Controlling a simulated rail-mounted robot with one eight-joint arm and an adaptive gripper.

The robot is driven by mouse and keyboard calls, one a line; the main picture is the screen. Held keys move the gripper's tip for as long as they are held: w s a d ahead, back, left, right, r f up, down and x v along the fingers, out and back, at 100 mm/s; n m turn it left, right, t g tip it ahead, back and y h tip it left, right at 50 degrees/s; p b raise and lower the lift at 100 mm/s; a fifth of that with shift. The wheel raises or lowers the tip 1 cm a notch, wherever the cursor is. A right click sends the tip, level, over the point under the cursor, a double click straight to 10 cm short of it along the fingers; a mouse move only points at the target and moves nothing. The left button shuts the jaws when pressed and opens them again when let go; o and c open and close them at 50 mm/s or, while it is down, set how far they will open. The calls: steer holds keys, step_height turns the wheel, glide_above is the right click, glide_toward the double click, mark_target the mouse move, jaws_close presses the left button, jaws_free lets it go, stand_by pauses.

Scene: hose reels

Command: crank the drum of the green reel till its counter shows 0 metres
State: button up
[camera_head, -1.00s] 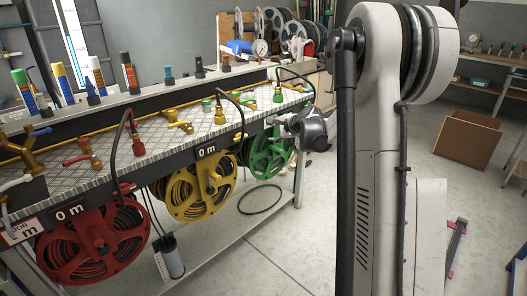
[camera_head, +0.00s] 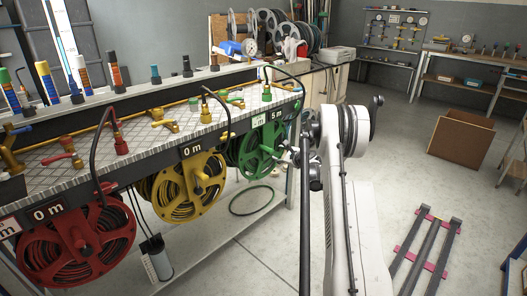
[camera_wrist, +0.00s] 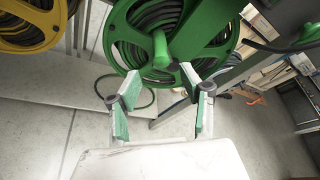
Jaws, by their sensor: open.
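The green reel (camera_head: 258,148) hangs under the bench at the far right of the row. Its counter (camera_head: 276,115) reads 5 m in the head view. In the wrist view the green drum (camera_wrist: 222,45) fills the top middle, with a green crank arm and handle (camera_wrist: 162,50) pointing toward me. In the head view my gripper (camera_head: 291,157) is beside the green reel's right side, small and partly hidden by my arm.
A yellow reel (camera_head: 190,187) and a red reel (camera_head: 78,240) hang to the left, both counters at 0 m. A loose green hose ring (camera_head: 251,200) lies on the lower shelf. A bench leg (camera_head: 293,175) stands close to my gripper.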

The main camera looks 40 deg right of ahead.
mark_target(266, 149)
steer(key=b+x, duration=0.2)
steer(key=x, duration=1.1)
jaws_close()
